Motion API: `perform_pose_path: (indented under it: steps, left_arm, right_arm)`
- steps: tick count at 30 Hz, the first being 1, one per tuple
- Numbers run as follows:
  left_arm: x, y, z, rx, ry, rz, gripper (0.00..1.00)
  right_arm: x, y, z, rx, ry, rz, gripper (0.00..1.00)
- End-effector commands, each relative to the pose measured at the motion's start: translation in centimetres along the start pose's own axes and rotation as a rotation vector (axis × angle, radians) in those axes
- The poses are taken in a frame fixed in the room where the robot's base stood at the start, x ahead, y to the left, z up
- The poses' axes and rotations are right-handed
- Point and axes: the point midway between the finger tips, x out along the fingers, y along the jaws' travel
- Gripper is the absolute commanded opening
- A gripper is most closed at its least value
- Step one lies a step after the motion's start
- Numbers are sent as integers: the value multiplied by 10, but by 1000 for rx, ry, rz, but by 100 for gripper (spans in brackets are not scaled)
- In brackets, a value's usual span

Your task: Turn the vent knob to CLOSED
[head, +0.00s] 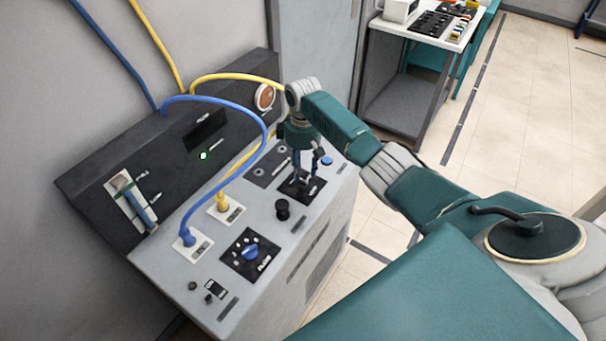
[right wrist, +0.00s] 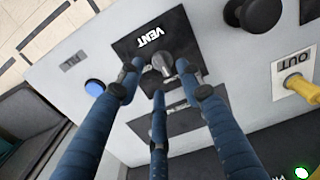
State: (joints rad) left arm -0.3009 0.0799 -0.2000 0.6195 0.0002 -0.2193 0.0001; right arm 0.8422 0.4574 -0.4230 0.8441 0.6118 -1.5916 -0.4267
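The vent knob (right wrist: 163,62) is small and grey, on a black plate (right wrist: 148,35) marked VENT, in the right wrist view. In the head view the vent plate (head: 316,187) lies at the far right part of the console top, and my gripper mostly hides the knob. My right gripper (head: 305,175) points down over the plate. In the right wrist view its blue fingers (right wrist: 158,75) are spread around the knob, with gaps showing between the fingertips and the knob. The CLOSED marking cannot be read. My left gripper is not in view.
On the grey console (head: 170,272) a black knob (head: 282,208) stands near the vent plate, and a blue button (head: 327,160) lies beyond it. A blue cable (head: 265,125) and a yellow cable (head: 235,76) arch over the console. A blue dial (head: 250,252) sits nearer.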

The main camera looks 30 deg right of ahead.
Motion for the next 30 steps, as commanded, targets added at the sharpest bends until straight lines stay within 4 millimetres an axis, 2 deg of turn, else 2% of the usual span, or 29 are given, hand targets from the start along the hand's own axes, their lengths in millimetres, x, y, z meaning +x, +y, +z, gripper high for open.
perform_pose_path:
  steps: [1,6,12,18,30]
  left_arm:
    - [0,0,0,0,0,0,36]
    - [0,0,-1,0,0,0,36]
    - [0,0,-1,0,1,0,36]
    - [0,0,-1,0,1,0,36]
    - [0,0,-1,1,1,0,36]
  right_arm:
    - [-13,1,-1,-1,5,3,36]
    - [-50,1,-1,-1,5,3,36]
    - [-80,1,-1,0,4,3,36]
    - [-89,1,0,0,3,2,36]
    - [-89,1,-1,0,2,2,36]
